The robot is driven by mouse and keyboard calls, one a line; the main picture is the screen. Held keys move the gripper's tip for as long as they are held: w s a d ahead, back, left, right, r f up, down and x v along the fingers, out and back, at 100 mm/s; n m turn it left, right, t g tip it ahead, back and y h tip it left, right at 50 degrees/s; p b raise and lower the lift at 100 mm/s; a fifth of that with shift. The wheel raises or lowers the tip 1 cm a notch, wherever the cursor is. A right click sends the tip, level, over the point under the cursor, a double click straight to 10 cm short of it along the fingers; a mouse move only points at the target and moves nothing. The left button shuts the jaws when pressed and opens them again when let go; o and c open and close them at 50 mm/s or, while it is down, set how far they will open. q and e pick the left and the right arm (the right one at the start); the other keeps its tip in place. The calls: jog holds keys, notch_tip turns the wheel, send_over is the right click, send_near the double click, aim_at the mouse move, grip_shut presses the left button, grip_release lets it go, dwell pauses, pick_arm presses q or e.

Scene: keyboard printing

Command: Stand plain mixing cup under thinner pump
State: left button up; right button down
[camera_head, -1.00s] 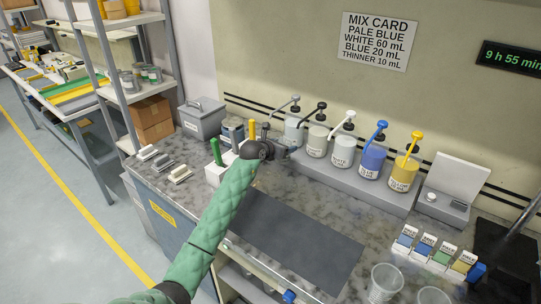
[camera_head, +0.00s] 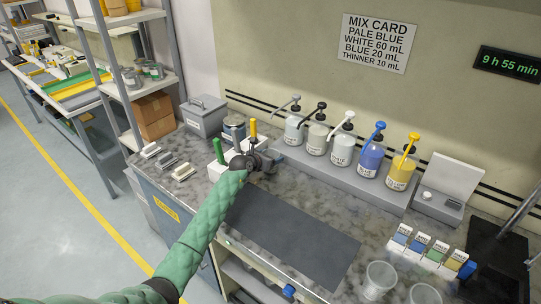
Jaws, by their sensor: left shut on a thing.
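My left gripper (camera_head: 272,158) is at the back of the bench, just in front of the leftmost, grey-topped pump bottle (camera_head: 293,130). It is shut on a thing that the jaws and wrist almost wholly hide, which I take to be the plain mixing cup. I cannot see whether its base touches the bench. The grey-topped bottle stands leftmost in the pump row; its label is too small to read. Two clear cups stand at the front right, one (camera_head: 379,280) beside another (camera_head: 424,294). My right gripper is not in view.
Black-, white-, blue- and yellow-topped pump bottles stand right of it on a grey ledge (camera_head: 385,190). A white holder with green and yellow handles (camera_head: 217,151) is close left of my gripper. A dark mat (camera_head: 295,235) lies clear in front.

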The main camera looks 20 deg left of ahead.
pick_arm(q)
jog(key=shift+f, duration=0.1)
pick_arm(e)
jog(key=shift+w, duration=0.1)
pick_arm(q)
jog(key=o, duration=1)
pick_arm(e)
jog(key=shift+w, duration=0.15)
pick_arm(q)
jog(key=shift+s, duration=0.2)
jog(key=shift+b+v, duration=2.1)
jog(key=shift+v, duration=3.8)
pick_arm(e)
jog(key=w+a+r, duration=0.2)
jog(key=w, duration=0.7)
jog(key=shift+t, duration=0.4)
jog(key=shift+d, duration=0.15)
